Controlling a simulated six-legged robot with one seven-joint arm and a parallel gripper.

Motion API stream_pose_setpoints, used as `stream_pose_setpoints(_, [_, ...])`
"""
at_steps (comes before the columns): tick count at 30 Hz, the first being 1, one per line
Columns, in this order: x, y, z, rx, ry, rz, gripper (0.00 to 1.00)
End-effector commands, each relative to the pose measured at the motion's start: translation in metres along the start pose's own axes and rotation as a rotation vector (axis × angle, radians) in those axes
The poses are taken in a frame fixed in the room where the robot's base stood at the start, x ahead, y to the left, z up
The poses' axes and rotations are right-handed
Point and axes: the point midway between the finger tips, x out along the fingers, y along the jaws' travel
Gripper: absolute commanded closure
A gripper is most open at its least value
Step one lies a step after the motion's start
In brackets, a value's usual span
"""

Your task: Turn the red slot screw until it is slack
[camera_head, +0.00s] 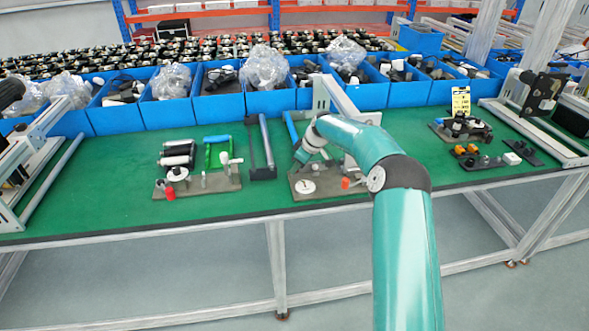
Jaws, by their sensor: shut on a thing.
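My teal arm reaches in from the lower right and bends over the right fixture (325,192), a brown-grey plate with a white round dial (305,187). A small red part (345,183), which looks like a screw or knob, stands at the fixture's right, close by my arm's elbow. My gripper (303,154) is small, partly hidden, and low over the back of the fixture. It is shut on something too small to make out. A similar left fixture (215,184) has a red part (169,193) below its white dial (178,174). No slot is visible on either red part.
Blue bins (220,106) with bagged parts line the back of the green table (110,200). Black and blue upright brackets (262,150) stand between the fixtures. Small black and orange parts (466,151) and a yellow tag (461,100) are at right. The front left is clear.

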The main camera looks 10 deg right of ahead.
Motion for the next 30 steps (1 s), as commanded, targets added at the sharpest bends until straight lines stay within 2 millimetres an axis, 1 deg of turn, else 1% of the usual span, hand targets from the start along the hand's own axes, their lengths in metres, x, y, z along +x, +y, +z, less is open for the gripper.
stream_pose_setpoints(9, [0.0, 0.0006, -0.0009, -0.021, 0.001, -0.008, 1.0])
stream_pose_setpoints(11, [0.0007, 0.0013, -0.0009, -0.058, 0.002, -0.027, 1.0])
stream_pose_setpoints(18, [0.0015, 0.004, -0.0018, -0.303, 0.002, -0.145, 1.0])
stream_pose_setpoints(21, [0.0008, 0.0047, -0.0025, -0.372, 0.001, -0.177, 1.0])
stream_pose_setpoints(24, [0.0005, 0.0042, -0.0026, -0.408, 0.002, -0.195, 1.0])
stream_pose_setpoints(30, [-0.0001, 0.0039, -0.0029, -0.412, 0.002, -0.196, 1.0])
